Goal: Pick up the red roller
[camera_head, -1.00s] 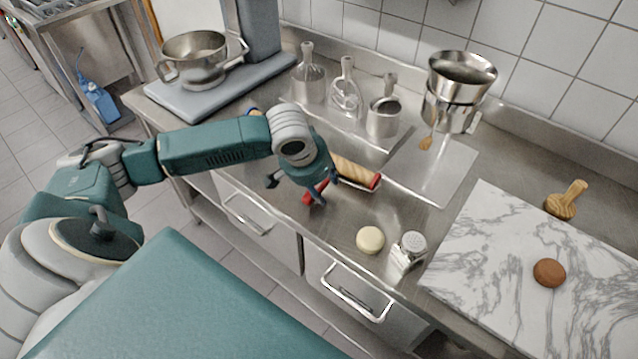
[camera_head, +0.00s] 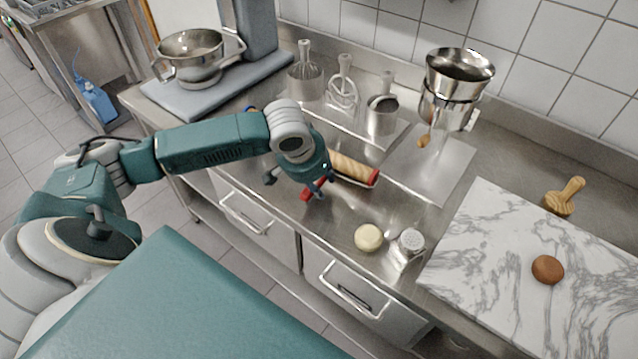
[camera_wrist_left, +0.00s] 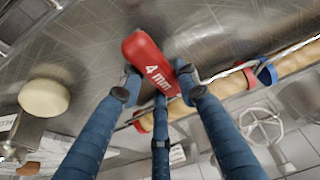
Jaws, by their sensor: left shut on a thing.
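The red roller (camera_wrist_left: 148,62), marked "4 mm", is between the fingertips of my left gripper (camera_wrist_left: 160,92) in the left wrist view. The gripper is shut on it. In the head view, a small red part of the roller (camera_head: 306,194) shows beside my left gripper (camera_head: 318,186), low over the steel counter near its front edge. The gripper hides the rest, and I cannot tell whether the roller touches the counter. My right gripper is not in view.
A wooden rolling pin (camera_head: 347,166) with a red end lies just behind the gripper. A cream disc (camera_head: 368,238) and a shaker (camera_head: 408,247) stand to the right. A marble board (camera_head: 500,250) lies further right.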

